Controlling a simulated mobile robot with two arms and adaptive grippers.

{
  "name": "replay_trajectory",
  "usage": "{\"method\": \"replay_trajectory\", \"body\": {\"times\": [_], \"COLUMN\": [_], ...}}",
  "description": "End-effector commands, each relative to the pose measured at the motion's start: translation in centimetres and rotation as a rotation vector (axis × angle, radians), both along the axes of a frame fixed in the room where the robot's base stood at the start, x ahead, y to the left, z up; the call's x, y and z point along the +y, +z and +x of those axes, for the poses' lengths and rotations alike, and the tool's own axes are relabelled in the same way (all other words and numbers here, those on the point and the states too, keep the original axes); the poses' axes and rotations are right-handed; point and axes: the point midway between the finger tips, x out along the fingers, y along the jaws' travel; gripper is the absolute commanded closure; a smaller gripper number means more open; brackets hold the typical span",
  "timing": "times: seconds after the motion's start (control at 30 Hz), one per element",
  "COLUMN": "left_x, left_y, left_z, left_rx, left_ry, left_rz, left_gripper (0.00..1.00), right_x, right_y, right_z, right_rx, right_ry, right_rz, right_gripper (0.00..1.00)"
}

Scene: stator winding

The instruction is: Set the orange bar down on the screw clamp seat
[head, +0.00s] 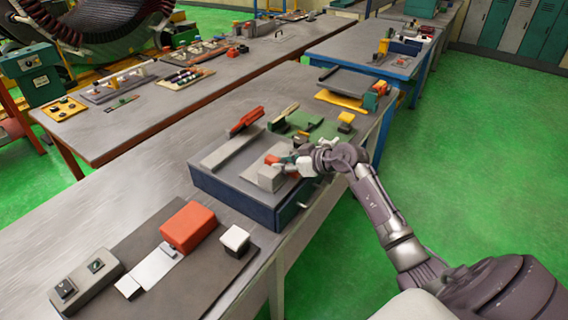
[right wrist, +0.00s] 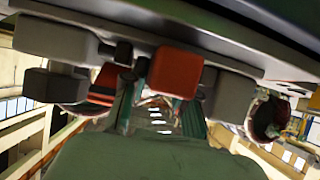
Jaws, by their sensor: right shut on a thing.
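In the head view, my right gripper (head: 292,163) reaches in from the right over the blue-sided bench unit (head: 238,197). It is shut on the orange bar (head: 271,159), of which a small end shows just left of the fingers. The orange bar also shows in the right wrist view (right wrist: 177,72), by the tips of the greenish fingers. A light grey block (head: 268,179), which looks like part of the screw clamp seat, stands just below the bar in the picture. I cannot tell whether the bar touches it. My left gripper is not in view.
A red bar (head: 247,119) lies at the unit's far side, beside a green fixture (head: 305,125). A large orange-red block (head: 188,226) and a white-topped block (head: 235,239) stand on a dark mat nearer me.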

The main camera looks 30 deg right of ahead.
Motion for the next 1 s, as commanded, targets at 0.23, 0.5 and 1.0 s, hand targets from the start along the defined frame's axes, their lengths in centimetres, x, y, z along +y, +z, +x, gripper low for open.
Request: {"method": "replay_trajectory", "body": {"times": [0.23,0.5,1.0], "left_x": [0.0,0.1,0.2], "left_y": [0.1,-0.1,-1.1], "left_z": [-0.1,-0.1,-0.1], "left_rx": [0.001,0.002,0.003], "left_ry": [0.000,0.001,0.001], "left_rz": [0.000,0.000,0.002], "left_gripper": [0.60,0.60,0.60], "right_x": [0.0,-0.1,-3.4], "right_y": [-0.2,0.1,4.5], "right_z": [0.0,-0.2,-7.8], "right_rx": [0.000,0.001,0.000], "right_ry": [0.000,0.000,0.000], "right_rz": [0.000,-0.001,-0.004], "right_gripper": [0.61,0.61,0.61]}}
